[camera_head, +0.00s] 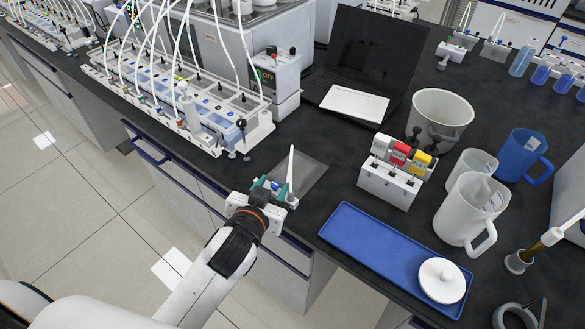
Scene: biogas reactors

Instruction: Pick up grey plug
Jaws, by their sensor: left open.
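My left gripper (272,188) reaches over the bench edge with its teal fingers apart. A small blue and grey item shows between or just behind the fingers; I cannot tell whether they touch it. A white stick (291,166) stands upright beside the right finger, with a small metallic grey part (292,201) at its foot. Small grey pieces (232,154) lie at the front right corner of the reactor rack. I cannot tell for sure which of these is the grey plug. My right gripper is not in view.
The reactor rack (262,127) with many tubes stands at the left. A clear sheet (310,176) lies by the gripper. A blue tray (365,250) with a white round lid (442,279), a tagged white box (388,188), mugs and a white bucket (440,105) stand to the right.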

